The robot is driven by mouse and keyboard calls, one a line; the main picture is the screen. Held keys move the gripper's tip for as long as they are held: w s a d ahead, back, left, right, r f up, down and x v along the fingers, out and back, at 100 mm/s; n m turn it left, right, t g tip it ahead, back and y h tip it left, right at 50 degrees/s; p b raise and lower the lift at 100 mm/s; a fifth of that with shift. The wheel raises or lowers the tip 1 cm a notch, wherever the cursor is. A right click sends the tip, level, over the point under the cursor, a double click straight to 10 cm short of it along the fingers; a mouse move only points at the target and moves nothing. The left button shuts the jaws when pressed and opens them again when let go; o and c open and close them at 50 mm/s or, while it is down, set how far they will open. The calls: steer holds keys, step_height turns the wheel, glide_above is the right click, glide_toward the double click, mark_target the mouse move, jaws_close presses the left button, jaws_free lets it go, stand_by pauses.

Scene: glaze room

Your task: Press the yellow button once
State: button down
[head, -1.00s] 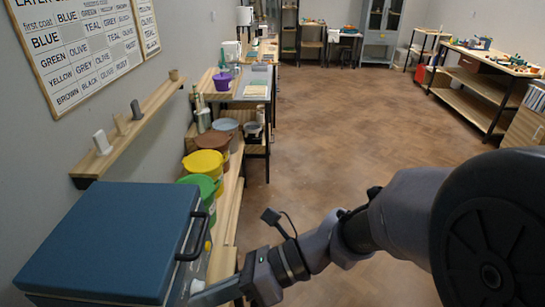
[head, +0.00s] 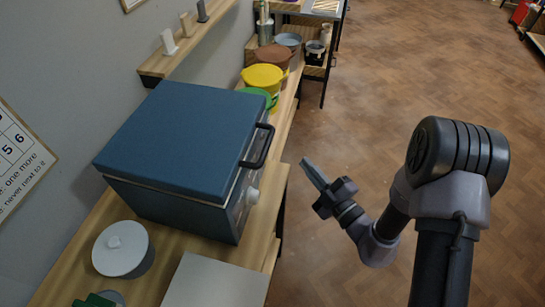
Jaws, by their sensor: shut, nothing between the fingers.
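A blue box-shaped unit (head: 185,140) with a flat lid and a black handle (head: 258,147) stands on a wooden bench. Its narrow front panel (head: 238,205) faces right and carries a pale round knob (head: 252,196). I cannot make out the yellow button on the panel in this view. My gripper (head: 308,167) is shut and empty. It is out over the floor side, right of the panel and apart from it, with its fingers pointing up and left.
A white lidded pot (head: 123,249) and a pale flat board (head: 215,284) are on the bench in front of the unit. Green, yellow and brown lidded tubs (head: 263,77) stand behind it. The floor at right is open.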

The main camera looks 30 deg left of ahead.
steer(key=shift+w+d+f+m+t+h, duration=0.25)
steer(key=shift+f+m+t, duration=0.1)
steer(key=shift+f+m, duration=0.25)
steer(key=shift+w+d+f+m+t+h, duration=0.25)
steer(key=shift+f+m+t, duration=0.1)
steer(key=shift+f+m, duration=0.2)
steer(key=a, duration=0.2)
steer(key=s+a, duration=0.1)
steer(key=a, duration=0.1)
steer(key=s+a, duration=0.1)
steer(key=a, duration=0.1)
steer(key=shift+s+a+r, duration=0.1)
steer(key=shift+s+a, duration=0.05)
steer(key=shift+a, duration=0.25)
steer(key=shift+s+a+p, duration=0.2)
steer(key=shift+a+p, duration=0.1)
steer(key=shift+a, duration=0.55)
steer(key=shift+a, duration=0.1)
stand_by(0.3)
steer(key=shift+s+a+p, duration=0.15)
steer(key=shift+a+p, duration=0.15)
steer(key=shift+p, duration=0.05)
